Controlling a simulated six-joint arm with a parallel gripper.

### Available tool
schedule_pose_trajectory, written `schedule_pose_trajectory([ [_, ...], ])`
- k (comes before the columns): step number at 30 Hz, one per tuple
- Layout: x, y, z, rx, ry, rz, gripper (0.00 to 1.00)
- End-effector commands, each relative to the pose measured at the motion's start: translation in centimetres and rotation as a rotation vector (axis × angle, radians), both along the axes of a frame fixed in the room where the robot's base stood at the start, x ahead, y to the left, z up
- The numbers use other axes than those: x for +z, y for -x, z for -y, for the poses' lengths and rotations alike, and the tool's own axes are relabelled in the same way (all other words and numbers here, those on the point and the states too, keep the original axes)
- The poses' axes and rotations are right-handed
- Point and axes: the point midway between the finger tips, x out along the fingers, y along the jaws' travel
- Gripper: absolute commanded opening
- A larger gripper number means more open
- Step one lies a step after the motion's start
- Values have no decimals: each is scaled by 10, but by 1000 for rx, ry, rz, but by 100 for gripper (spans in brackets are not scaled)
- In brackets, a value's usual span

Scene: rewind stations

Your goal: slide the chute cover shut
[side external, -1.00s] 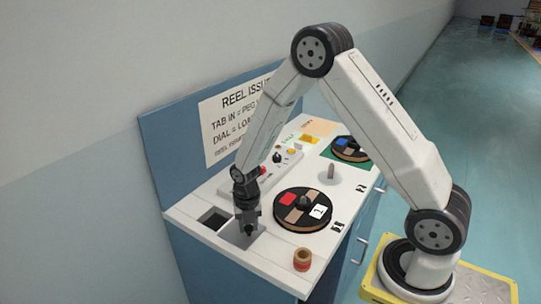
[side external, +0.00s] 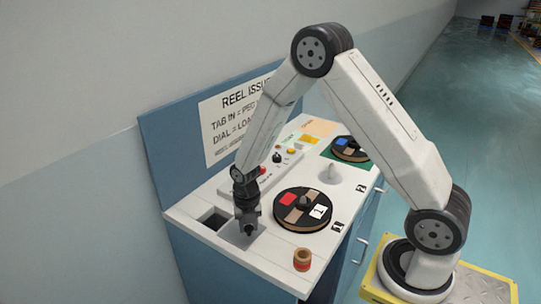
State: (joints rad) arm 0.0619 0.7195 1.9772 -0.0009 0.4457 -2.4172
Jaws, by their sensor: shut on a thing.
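The chute cover (side external: 236,239) is a grey plate lying in the left end of the white bench top. To its left a dark square chute opening (side external: 213,218) shows uncovered. My gripper (side external: 248,229) points down over the cover and is shut on its handle. The handle is mostly hidden by the fingers.
A black reel (side external: 300,224) with red and white labels lies right of the gripper. A small brown spool (side external: 302,259) stands near the front edge. A control panel (side external: 266,174), a pale peg (side external: 331,172) and another reel (side external: 345,155) are further back.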

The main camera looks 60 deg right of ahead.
Motion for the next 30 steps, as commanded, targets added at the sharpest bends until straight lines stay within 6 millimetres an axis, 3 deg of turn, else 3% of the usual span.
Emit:
schedule_pose_trajectory([
  [30, 0, -100, 0, 1, 0, 3, 0],
])
